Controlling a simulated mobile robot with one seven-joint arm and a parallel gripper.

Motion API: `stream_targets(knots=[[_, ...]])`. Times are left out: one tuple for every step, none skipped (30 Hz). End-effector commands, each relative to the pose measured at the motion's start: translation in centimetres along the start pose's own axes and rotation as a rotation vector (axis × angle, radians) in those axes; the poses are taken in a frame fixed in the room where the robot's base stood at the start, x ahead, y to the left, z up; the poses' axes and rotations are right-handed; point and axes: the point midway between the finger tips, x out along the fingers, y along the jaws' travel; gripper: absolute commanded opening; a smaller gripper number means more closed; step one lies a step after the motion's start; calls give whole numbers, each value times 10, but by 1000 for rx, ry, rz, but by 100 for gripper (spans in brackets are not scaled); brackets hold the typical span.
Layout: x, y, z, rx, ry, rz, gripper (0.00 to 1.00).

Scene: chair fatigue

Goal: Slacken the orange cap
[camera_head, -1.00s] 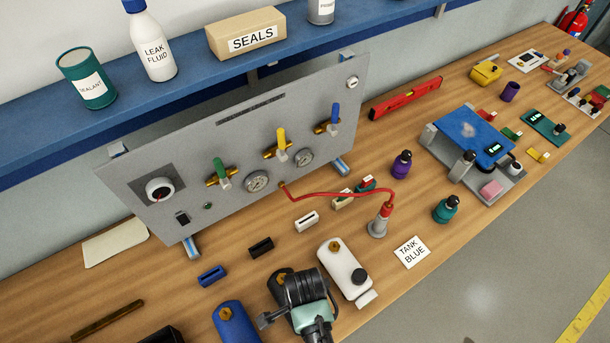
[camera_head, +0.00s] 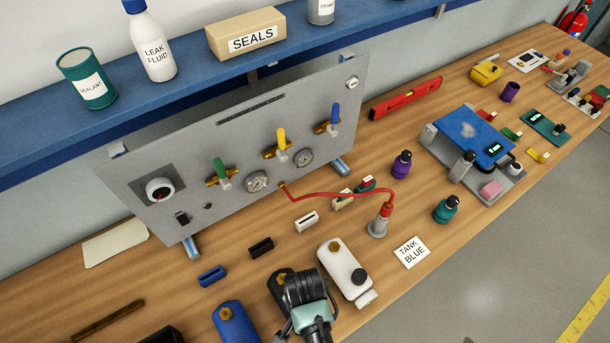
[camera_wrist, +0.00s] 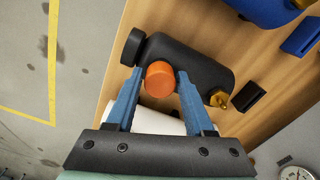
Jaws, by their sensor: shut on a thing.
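The orange cap (camera_wrist: 160,79) sits on the side of a black tank (camera_wrist: 205,68) in the wrist view. My gripper (camera_wrist: 159,77) has its two blue fingers on either side of the cap and is shut on it. The tank lies on the wooden bench, with a black end cap (camera_wrist: 132,46) and a brass fitting (camera_wrist: 219,98). In the head view my gripper (camera_head: 300,318) covers most of the black tank (camera_head: 277,288), and the orange cap is hidden there.
A white tank (camera_head: 345,268) lies close to the right of my gripper and a blue tank (camera_head: 235,322) to the left. A panel (camera_head: 235,130) with valves and gauges stands behind. A red hose (camera_head: 340,194) runs to a fitting on the bench. The bench's front edge is near.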

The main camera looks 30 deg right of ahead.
Motion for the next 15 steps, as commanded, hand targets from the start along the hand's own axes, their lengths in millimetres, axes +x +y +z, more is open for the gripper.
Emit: stream_targets(knots=[[0, 0, 0, -1, 0, 1, 0], [0, 0, 0, 0, 0, 0, 0], [0, 0, 0, 1, 0, 1, 0], [0, 0, 0, 1, 0, 1, 0], [0, 0, 0, 2, 0, 0, 0], [0, 0, 0, -1, 0, 0, 0], [0, 0, 0, -9, 0, 0, 0], [0, 0, 0, -23, 0, 0, 0], [0, 0, 0, -54, 0, 0, 0], [0, 0, 0, -84, 0, 0, 0], [0, 0, 0, -119, 0, 0, 0], [0, 0, 0, -167, 0, 0, 0], [0, 0, 0, -202, 0, 0, 0], [0, 0, 0, -234, 0, 0, 0], [0, 0, 0, -273, 0, 0, 0]])
